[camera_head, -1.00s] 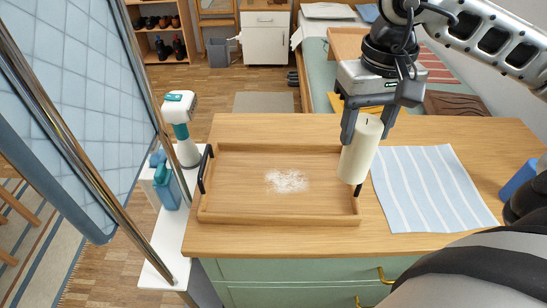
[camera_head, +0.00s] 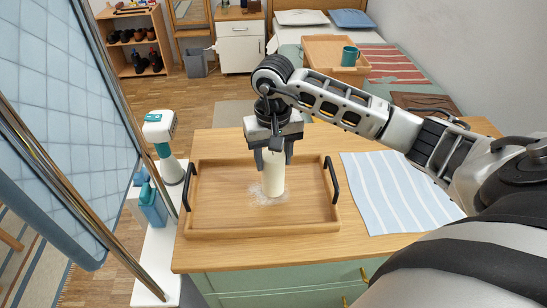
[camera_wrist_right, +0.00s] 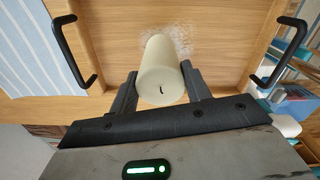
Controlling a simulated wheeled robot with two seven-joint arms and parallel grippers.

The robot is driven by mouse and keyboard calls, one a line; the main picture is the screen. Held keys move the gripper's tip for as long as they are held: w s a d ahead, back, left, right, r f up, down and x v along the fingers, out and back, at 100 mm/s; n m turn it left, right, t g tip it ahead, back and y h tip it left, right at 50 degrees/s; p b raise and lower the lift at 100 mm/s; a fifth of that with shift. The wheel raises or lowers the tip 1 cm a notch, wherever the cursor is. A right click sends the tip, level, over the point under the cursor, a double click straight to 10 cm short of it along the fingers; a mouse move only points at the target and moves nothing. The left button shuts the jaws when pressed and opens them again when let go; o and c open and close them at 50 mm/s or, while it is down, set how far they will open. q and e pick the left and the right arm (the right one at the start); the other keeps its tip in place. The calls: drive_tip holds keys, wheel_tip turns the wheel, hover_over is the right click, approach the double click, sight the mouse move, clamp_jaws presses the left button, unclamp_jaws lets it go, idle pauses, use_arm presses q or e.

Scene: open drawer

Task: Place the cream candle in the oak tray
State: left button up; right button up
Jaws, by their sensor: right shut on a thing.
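The cream candle (camera_head: 273,176) is a pale upright cylinder over the middle of the oak tray (camera_head: 205,231). My right gripper (camera_head: 273,154) comes from above and is shut on the candle's upper part. In the right wrist view the candle (camera_wrist_right: 162,70) lies between the two fingers (camera_wrist_right: 160,92), with its wick end towards the camera. The candle's lower end is at the white powdery patch (camera_head: 256,198) on the tray floor; I cannot tell whether it touches. The tray has black handles at both ends. My left gripper is not in view.
A striped blue cloth (camera_head: 400,190) lies right of the tray on the wooden top. A teal and white handheld device (camera_head: 163,140) and a blue bottle (camera_head: 152,207) stand on a white shelf at left.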

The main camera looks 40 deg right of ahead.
drive_tip(key=shift+f, duration=0.9)
drive_tip(key=o, duration=1.5)
drive_tip(key=shift+r, duration=0.1)
wheel_tip(320, 180, up, 12)
drive_tip(key=shift+r+b, duration=0.2)
drive_tip(key=shift+b, duration=0.35)
